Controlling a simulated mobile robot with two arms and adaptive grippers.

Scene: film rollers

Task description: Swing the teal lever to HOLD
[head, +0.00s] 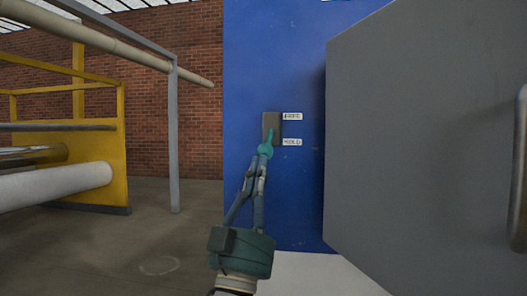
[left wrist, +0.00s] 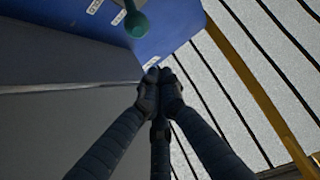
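The teal lever (head: 269,138) sits on a dark plate on a blue panel, its round knob at the lower end, pointing down and slightly left. The HOLD label (head: 292,142) is right of the lever, at about the height of its lower part. Another white label (head: 292,116) sits above, its text blurred. My left gripper (head: 261,169) is just below the knob, its fingertips together with nothing seen between them. In the left wrist view the knob (left wrist: 136,25) shows beyond the fingertips (left wrist: 160,76); whether they touch it I cannot tell. My right gripper is not in view.
A large grey panel (head: 420,140) with a metal handle (head: 520,165) stands close on the right. A yellow frame (head: 95,150) with pale rollers (head: 60,185) and a grey post (head: 174,140) stand at the left. Floor between post and blue panel (head: 245,70) looks clear.

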